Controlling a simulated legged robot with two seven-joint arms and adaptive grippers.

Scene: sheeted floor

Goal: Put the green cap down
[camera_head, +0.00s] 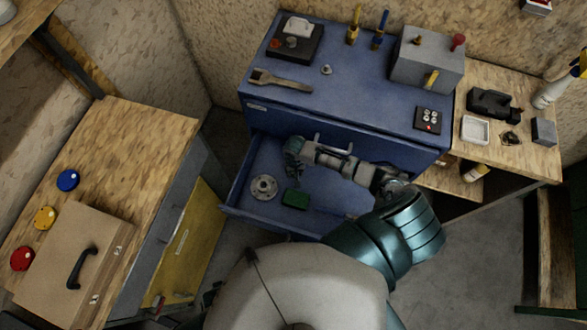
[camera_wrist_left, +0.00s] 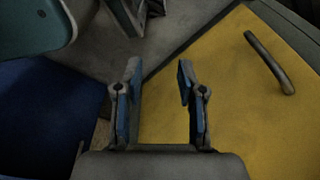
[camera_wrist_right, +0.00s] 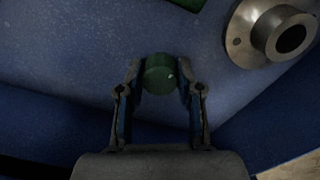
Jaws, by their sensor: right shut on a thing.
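The green cap (camera_wrist_right: 160,75) is a small round dark-green piece. In the right wrist view it sits between the fingertips of my right gripper (camera_wrist_right: 160,82), which is shut on it. In the head view the right gripper (camera_head: 294,158) is over the open blue drawer (camera_head: 238,189), at its back left. The cap is hidden there by the gripper. I cannot tell whether the cap touches the drawer floor. My left gripper (camera_wrist_left: 159,80) is open and empty in the left wrist view, above a yellow panel (camera_wrist_left: 225,85).
In the drawer lie a grey flanged ring (camera_head: 264,187) and a green block (camera_head: 296,198). The blue cabinet top (camera_head: 345,98) above carries a wrench (camera_head: 281,80) and a grey box (camera_head: 427,62). A wooden bench (camera_head: 120,150) stands left. The drawer's left floor is partly free.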

